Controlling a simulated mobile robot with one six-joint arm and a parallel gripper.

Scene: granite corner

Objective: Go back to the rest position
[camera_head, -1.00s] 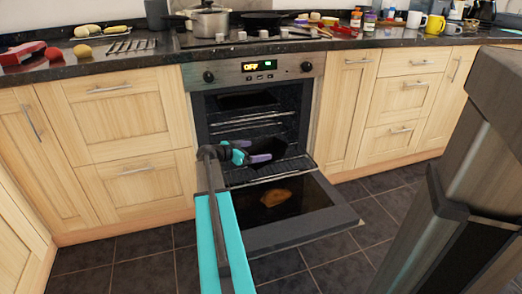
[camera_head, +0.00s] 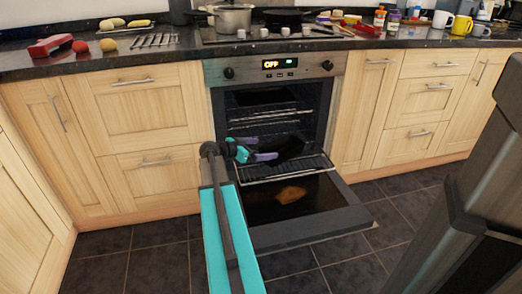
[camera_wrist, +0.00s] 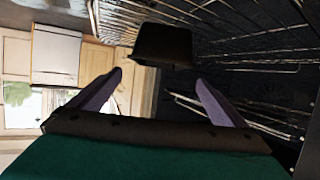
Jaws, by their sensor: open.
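My gripper (camera_head: 266,156) is at the mouth of the open oven (camera_head: 275,112), just above the lowered oven door (camera_head: 325,210). Its purple fingers stand apart in the wrist view (camera_wrist: 159,80), with nothing held between them. A dark, box-like dish (camera_wrist: 163,45) shows beyond the fingertips in the wrist view, apart from them. In the head view a dark shape (camera_head: 292,146) sits by the pulled-out rack, partly behind the gripper. A tan patch (camera_head: 290,195) shows on the door glass; I cannot tell whether it is food or a reflection.
Oven racks (camera_wrist: 240,25) run close beside the gripper. Wooden cabinets (camera_head: 140,110) flank the oven. The dark counter (camera_head: 120,60) above holds pots, mugs, jars and food. Tiled floor (camera_head: 150,265) is clear in front of the cabinets at left.

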